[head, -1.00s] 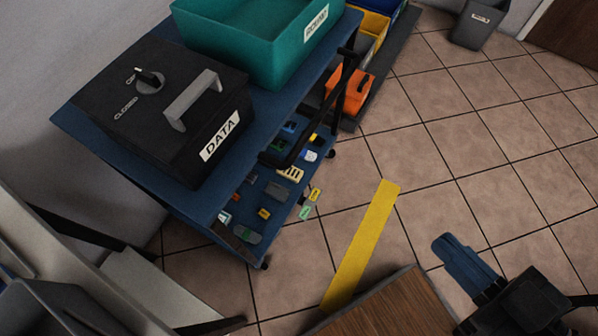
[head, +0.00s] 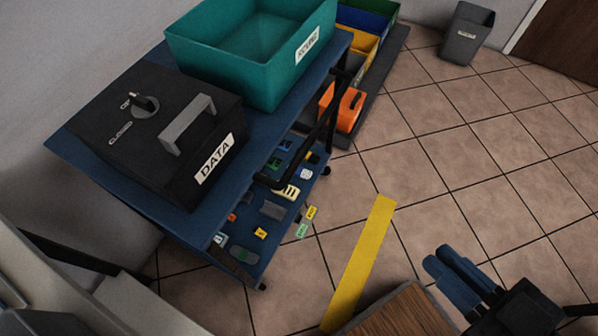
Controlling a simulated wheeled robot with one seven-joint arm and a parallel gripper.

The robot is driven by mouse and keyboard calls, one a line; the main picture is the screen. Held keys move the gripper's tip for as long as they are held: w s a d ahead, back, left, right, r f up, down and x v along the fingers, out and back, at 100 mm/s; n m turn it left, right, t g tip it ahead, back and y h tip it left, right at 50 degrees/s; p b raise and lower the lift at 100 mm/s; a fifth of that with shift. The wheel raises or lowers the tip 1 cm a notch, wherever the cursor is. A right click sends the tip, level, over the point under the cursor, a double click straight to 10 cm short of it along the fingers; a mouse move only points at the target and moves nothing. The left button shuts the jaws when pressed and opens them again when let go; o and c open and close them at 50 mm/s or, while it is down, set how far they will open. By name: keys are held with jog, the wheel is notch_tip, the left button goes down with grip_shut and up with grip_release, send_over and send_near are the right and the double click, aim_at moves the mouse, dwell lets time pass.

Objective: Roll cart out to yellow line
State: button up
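The cart (head: 262,118) is blue, with a top shelf, a lower shelf and a black handle (head: 325,120) on its right side. It stands by the wall at the left. The yellow line (head: 361,262) is a strip on the tiled floor to the right of the cart, with bare floor between them. My gripper (head: 434,257), with blue fingers, is at the lower right, right of the line and well apart from the cart and its handle. The two fingers show a narrow gap and nothing is seen between them.
On the cart's top stand a black box labelled DATA (head: 160,135) and a teal bin (head: 262,60). Small tagged items lie on its lower shelf. Several coloured bins and an orange case (head: 347,108) stand behind it. A brown wooden surface (head: 402,312) is at the bottom. Floor at right is clear.

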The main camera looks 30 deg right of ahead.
jog(key=o, duration=0.5)
jog(key=w+f+m, duration=0.1)
jog(key=f, duration=0.1)
jog(key=w+d+f+m, duration=0.1)
jog(key=w+f+m, duration=0.1)
jog(key=w+d+f+m+h+p, duration=0.1)
jog(key=w+f, duration=0.1)
jog(key=shift+d+f+m+g, duration=0.25)
jog(key=shift+m+g, duration=0.05)
jog(key=shift+c, duration=0.2)
jog(key=shift+o, duration=0.3)
jog(key=w+d+f+m, duration=0.1)
jog(key=w+f+m, duration=0.3)
jog(key=w, duration=0.4)
jog(key=shift+d+f+m+y+p, duration=0.3)
jog(key=shift+d+f+m+p, duration=0.1)
jog(key=shift+f, duration=0.25)
jog(key=m+t+y+p, duration=0.1)
jog(key=m+t+y, duration=0.1)
jog(key=m, duration=0.4)
send_near(319, 122)
jog(key=w+f, duration=0.1)
jog(key=w, duration=0.4)
jog(key=w+f+p, duration=0.1)
jog(key=w, duration=0.1)
jog(key=w+a, duration=0.1)
jog(key=w, duration=0.1)
jog(key=shift+w+f, duration=0.25)
jog(key=shift+w, duration=0.1)
grip_shut()
